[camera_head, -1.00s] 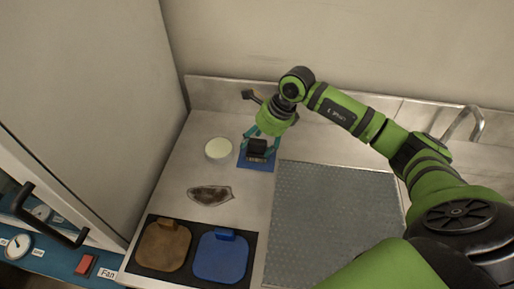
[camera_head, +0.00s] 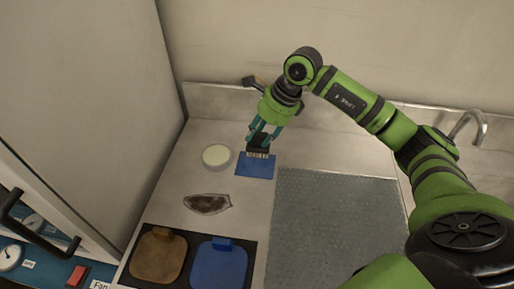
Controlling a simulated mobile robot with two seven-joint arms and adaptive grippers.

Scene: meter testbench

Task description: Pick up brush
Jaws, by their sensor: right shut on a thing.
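The brush (camera_head: 259,144) is a small dark block with pale bristles along its lower edge. It is at the far end of a blue mat (camera_head: 255,168) on the light counter. My right gripper (camera_head: 262,138), green with teal fingers, is shut on the brush from above. The bristles appear just above the mat's far edge; I cannot tell whether they still touch it. My left gripper is not in view.
A round pale dish (camera_head: 216,156) stands left of the mat. A bag with dark contents (camera_head: 207,203) lies nearer. Brown (camera_head: 158,256) and blue (camera_head: 219,263) pads sit at the front. A grey textured panel (camera_head: 335,225) lies right, with a faucet (camera_head: 470,125) behind.

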